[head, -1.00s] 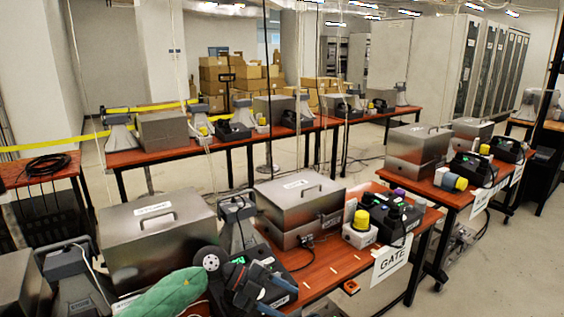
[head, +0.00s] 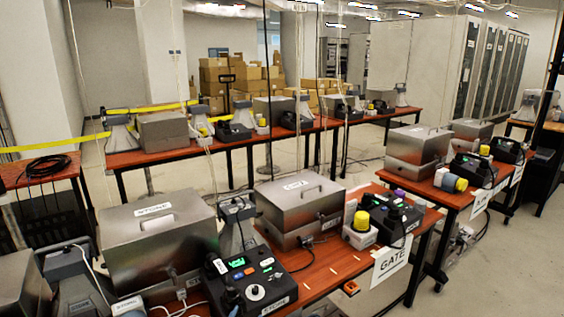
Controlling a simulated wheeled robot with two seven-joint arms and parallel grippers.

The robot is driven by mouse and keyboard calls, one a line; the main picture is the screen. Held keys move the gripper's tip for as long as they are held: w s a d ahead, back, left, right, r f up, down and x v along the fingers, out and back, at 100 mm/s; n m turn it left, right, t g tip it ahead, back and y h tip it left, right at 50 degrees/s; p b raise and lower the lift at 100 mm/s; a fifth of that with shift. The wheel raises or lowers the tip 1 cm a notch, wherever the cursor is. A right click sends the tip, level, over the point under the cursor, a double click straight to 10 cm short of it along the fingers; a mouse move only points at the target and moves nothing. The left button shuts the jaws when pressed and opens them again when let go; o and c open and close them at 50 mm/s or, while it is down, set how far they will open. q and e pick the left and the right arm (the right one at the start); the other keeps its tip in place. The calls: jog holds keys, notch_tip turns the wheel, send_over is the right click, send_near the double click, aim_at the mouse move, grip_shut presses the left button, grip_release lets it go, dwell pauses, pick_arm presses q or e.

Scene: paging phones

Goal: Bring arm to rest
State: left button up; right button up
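Neither of my grippers shows in the head view. A black paging console (head: 250,281) with a lit green display, a knob and a white label stands uncovered on the nearest table at the bottom middle. A large steel box (head: 160,245) with a handle and a label that seems to read STONE is left of it. A second steel box (head: 300,206) stands behind it to the right. Another black console (head: 392,217) and a yellow-topped unit (head: 361,222) stand at the right of that table.
A white GATE sign (head: 392,258) hangs at the near table's right edge. Grey horn speakers, one at front left (head: 76,280), stand among the boxes. More tables with similar gear are behind (head: 225,142) and at right (head: 440,190). Cords hang in several places. Floor between tables looks clear.

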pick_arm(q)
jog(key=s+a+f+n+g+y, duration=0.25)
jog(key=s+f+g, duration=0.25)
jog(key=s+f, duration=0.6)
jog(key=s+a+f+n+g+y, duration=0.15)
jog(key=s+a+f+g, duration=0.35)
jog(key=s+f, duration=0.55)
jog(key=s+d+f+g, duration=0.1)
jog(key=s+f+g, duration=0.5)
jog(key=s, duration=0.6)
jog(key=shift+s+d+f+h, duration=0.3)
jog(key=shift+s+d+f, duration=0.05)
